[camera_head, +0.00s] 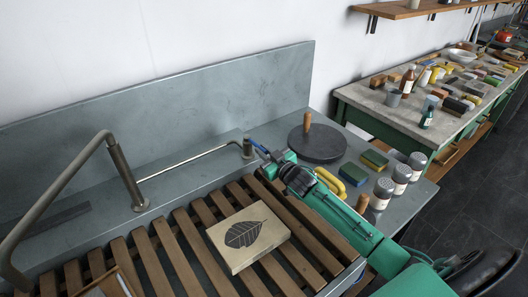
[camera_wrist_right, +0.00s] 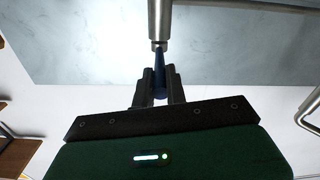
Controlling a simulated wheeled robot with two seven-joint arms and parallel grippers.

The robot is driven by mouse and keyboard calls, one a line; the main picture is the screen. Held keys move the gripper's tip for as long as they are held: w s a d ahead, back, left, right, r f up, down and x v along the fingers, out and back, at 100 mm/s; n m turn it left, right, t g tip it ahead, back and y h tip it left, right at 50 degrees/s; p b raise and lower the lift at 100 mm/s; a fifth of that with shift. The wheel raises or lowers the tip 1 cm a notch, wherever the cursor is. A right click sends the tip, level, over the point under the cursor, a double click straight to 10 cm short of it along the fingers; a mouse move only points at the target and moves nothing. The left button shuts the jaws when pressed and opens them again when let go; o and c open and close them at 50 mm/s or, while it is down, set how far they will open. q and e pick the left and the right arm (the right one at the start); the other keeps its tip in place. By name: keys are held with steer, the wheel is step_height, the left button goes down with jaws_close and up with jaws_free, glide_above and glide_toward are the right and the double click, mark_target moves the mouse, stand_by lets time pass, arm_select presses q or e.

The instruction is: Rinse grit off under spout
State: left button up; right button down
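A pale litho stone (camera_head: 231,256) with a dark leaf drawing lies flat on the wooden slats of the sink. No grit can be made out on it. A bent metal spout (camera_head: 72,173) stands left of the stone, its end at the far left, away from the stone. A thin pipe (camera_head: 190,162) links its base to a valve (camera_head: 247,148) with a blue lever (camera_head: 259,146). My right gripper (camera_head: 268,156) is at this lever. In the right wrist view its fingers (camera_wrist_right: 160,88) close around the blue lever (camera_wrist_right: 160,75). My left gripper is out of view.
A round dark disc (camera_head: 318,146) with an upright wooden handle sits behind my right arm. Sponges (camera_head: 374,160) and shaker jars (camera_head: 384,190) stand to its right. A cluttered bench (camera_head: 355,97) is beyond. A wooden-edged object (camera_head: 115,282) lies at the lower left.

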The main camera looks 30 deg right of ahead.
steer(key=shift+a+r+m+h, duration=0.1)
steer(key=shift+a+m+h, duration=0.55)
steer(key=shift+h, duration=0.35)
steer(key=shift+a+m+h, duration=0.55)
steer(key=shift+m+h, duration=0.1)
steer(key=shift+h, duration=0.35)
steer(key=c, duration=1.4)
jaws_free()
steer(key=shift+c, duration=0.2)
